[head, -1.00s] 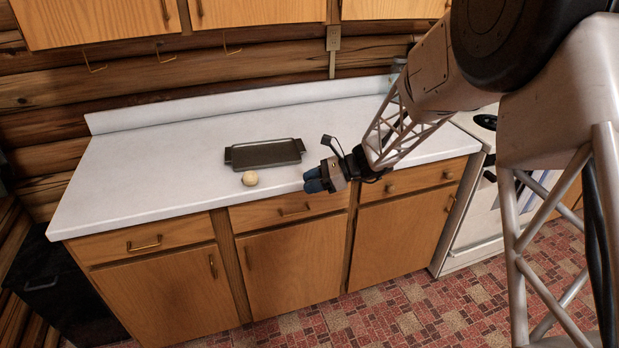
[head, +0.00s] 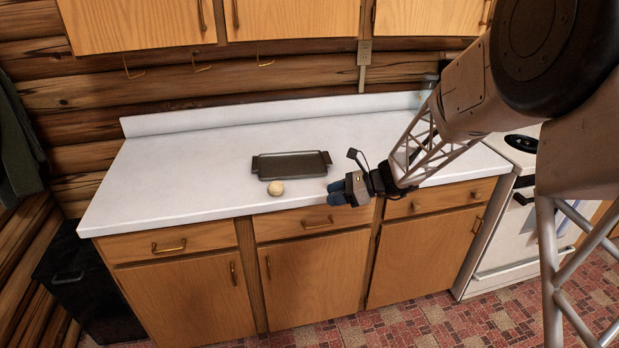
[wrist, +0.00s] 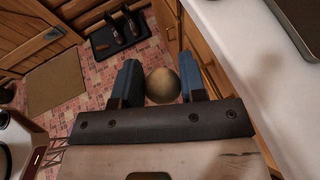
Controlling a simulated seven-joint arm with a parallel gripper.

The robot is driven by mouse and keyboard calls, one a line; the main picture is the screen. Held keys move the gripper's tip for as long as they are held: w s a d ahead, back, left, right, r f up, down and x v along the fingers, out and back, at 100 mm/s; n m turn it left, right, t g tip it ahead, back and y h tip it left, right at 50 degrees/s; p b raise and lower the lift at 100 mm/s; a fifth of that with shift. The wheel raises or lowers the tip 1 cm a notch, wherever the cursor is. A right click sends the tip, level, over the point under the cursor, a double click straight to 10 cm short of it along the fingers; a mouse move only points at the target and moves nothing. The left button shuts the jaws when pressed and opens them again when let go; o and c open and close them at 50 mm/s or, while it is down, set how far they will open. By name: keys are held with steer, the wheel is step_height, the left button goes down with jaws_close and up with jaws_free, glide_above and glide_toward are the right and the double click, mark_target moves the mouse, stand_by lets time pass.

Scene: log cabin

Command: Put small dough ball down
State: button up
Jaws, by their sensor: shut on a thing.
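My gripper (head: 333,191) is in front of the counter's front edge, right of the dark tray. In the wrist view, its two blue fingers (wrist: 155,80) are shut on a pale tan dough ball (wrist: 163,86), with floor behind it. In the head view the fingers hide most of this held ball. A second pale dough ball (head: 276,188) rests on the white counter (head: 180,180), just in front of the tray and left of my gripper, apart from it. I cannot tell which ball is the smaller.
The dark tray (head: 291,166) with two handles lies empty on the counter; part of it shows in the wrist view (wrist: 300,20). Free counter lies left of and behind it. A white stove (head: 510,220) stands at the right. Cabinets (head: 300,22) hang above.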

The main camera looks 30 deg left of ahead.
steer(key=w+a+m+t, duration=0.2)
steer(key=a+t, duration=0.1)
steer(key=a, duration=0.1)
steer(key=w+a+m+t, duration=0.1)
steer(key=a+m+t, duration=0.1)
steer(key=a+m, duration=0.1)
steer(key=w+a+m+t+y, duration=0.1)
steer(key=w+a+m+t, duration=0.1)
steer(key=a, duration=0.3)
steer(key=shift+w+r+m+t, duration=0.3)
steer(key=shift+w+r+t, duration=0.1)
steer(key=shift+t, duration=0.4)
steer(key=shift+w+a+f+m+t, duration=0.1)
steer(key=shift+w+a+m+t, duration=0.15)
steer(key=shift+a+m+t, duration=0.35)
steer(key=shift+w, duration=0.1)
glide_above(299, 165)
steer(key=shift+f, duration=0.75)
steer(key=shift+f, duration=0.1)
steer(key=shift+f, duration=1.65)
steer(key=shift+f, duration=0.15)
